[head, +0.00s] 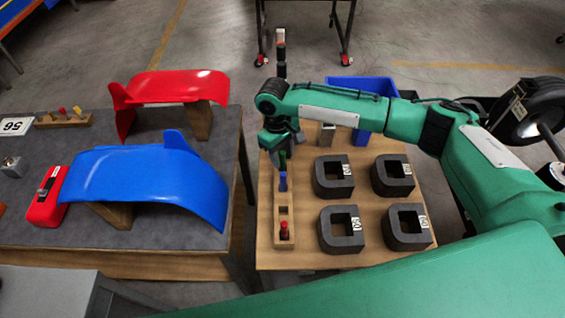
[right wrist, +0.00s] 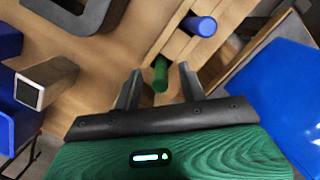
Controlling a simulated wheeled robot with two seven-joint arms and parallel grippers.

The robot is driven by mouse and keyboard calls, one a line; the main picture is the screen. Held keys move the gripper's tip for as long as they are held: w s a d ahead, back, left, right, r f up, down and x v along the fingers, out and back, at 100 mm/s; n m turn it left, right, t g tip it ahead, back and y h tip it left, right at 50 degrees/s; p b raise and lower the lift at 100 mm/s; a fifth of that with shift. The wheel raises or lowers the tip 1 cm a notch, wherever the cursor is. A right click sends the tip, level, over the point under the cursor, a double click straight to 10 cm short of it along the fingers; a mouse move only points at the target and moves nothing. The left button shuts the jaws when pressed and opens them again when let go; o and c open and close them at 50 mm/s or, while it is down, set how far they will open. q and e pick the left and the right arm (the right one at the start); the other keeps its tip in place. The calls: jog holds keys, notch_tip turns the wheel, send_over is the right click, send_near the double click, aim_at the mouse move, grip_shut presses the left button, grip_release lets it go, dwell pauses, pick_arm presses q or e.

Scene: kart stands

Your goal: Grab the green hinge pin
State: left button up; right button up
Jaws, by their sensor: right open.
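The green hinge pin (head: 283,158) stands in a narrow wooden rack (head: 276,222) on the right-hand table, partly hidden by my right gripper. In the right wrist view the green pin (right wrist: 160,75) shows between the two fingertips, with a gap on each side. My right gripper (right wrist: 160,68) is open and empty; in the head view it (head: 277,150) hangs over the rack's far part, pointing down. My left gripper is not in view.
A blue pin (head: 283,181) stands just nearer in the rack, and a red pin (head: 284,229) at its near end. Several dark square rings (head: 333,190) lie right of the rack. A blue bin (head: 356,85) is behind. A blue fender (head: 140,185) is on the left table.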

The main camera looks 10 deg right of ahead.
grip_shut()
jog(key=shift+r, duration=0.1)
